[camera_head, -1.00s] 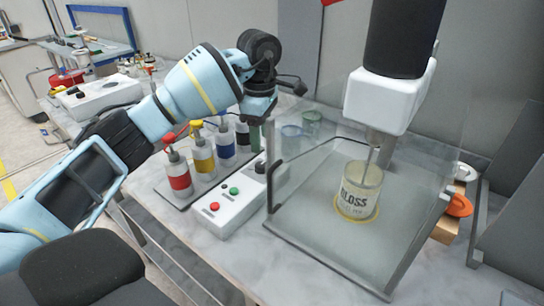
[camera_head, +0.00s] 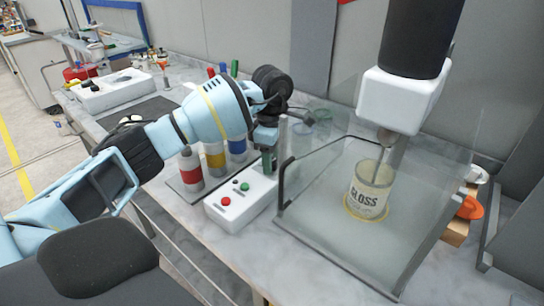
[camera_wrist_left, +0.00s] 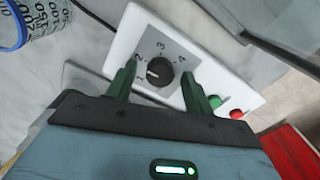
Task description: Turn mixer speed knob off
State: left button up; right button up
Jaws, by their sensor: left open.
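The mixer speed knob (camera_wrist_left: 158,71) is black and round, on a grey dial plate numbered 1 to 4. Its white mark points toward the left side of the scale, near 1 and 2. It sits on the white control box (camera_head: 238,210), and my gripper hides it in the head view. My left gripper (camera_head: 267,161) is over the box's far end. In the left wrist view its two green fingers (camera_wrist_left: 159,74) are open, one on each side of the knob, with gaps visible. The mixer (camera_head: 400,100) has its stirrer in a GLOSS can (camera_head: 368,190).
A red button (camera_head: 226,201) and a green button (camera_head: 245,186) are on the box's near part. A clear guard (camera_head: 335,255) surrounds the can, close to the right of the box. Colored bottles (camera_head: 191,170) stand on a tray to the left.

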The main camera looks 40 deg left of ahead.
pick_arm(q)
jog(key=shift+c, duration=0.4)
jog(key=c, duration=0.7)
jog(key=shift+c, duration=1)
pick_arm(e)
jog(key=shift+s, duration=0.3)
jog(key=shift+r, duration=0.15)
